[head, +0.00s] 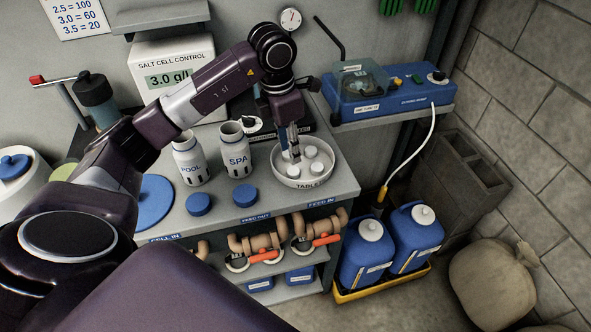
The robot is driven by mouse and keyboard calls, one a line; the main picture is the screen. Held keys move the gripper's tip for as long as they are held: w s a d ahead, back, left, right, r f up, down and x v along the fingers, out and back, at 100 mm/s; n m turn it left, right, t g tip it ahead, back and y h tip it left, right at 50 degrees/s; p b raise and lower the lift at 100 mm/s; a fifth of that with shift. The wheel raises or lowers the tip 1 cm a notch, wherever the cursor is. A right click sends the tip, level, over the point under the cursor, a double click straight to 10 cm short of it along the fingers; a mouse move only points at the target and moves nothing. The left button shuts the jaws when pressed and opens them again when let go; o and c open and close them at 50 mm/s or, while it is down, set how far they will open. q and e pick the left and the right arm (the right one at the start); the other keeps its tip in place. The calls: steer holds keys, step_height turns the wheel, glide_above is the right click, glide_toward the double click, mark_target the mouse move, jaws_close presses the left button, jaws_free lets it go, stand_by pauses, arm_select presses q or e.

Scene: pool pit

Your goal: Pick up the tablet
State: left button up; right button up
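Several round white tablets sit in a shallow white dish (304,183) labelled "TABLETS" on the grey bench. One tablet (311,152) is at the back right of the dish, one (316,169) at the right and one (292,170) at the front. My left gripper (291,156) points down into the back left of the dish, its fingertips close to the tablets. Its fingers show nearly edge-on, so I cannot tell how far apart they are or whether a tablet is between them. My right gripper is not in view.
Open bottles marked POOL (190,163) and SPA (235,151) stand left of the dish, with blue caps (244,195) in front. A blue device (388,96) sits on a shelf at the right. Blue jugs (416,238) stand below in a yellow tray.

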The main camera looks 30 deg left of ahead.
mark_target(293, 171)
arm_select(q)
step_height(293, 171, down, 6)
steer(key=shift+w+d+f+p, duration=0.1)
steer(key=shift+w+d+p, duration=0.05)
steer(key=shift+p, duration=1.1)
steer(key=shift+w+f, duration=0.1)
steer(key=shift+f, duration=0.5)
steer(key=c, duration=0.6)
steer(key=shift+r, duration=0.1)
